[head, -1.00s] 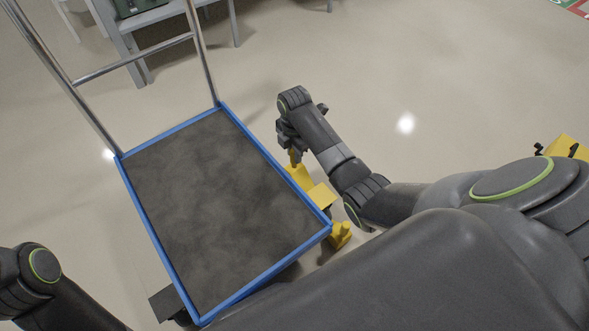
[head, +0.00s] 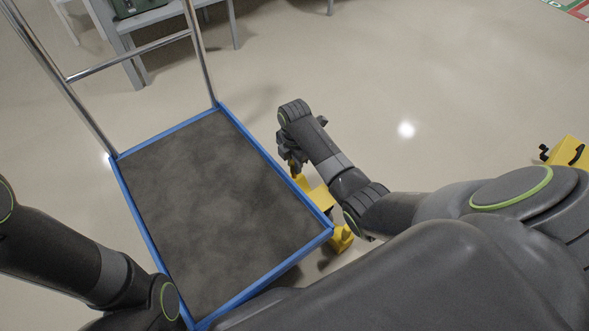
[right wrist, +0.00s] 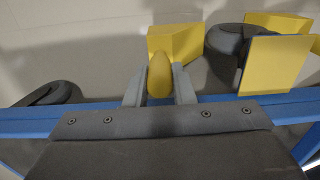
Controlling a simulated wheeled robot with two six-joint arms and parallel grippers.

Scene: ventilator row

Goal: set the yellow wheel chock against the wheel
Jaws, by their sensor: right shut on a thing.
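My right gripper (head: 294,168) is at the right side of the blue-edged cart (head: 272,165), low beside its rim. In the right wrist view its two fingers (right wrist: 159,90) are shut on the upright knob of the yellow wheel chock (right wrist: 182,42). The chock also shows in part below the gripper in the head view (head: 301,183). A dark wheel (right wrist: 229,42) is just right of the chock in the wrist view. The chock's edge looks very close to it; I cannot tell if they touch. My left gripper is out of the picture; only its arm shows.
A yellow plate (right wrist: 278,66) and another yellow block (right wrist: 272,22) are on the wheel's far side. Another wheel (right wrist: 48,94) is at left. A yellow object (head: 568,152) stands at the right edge.

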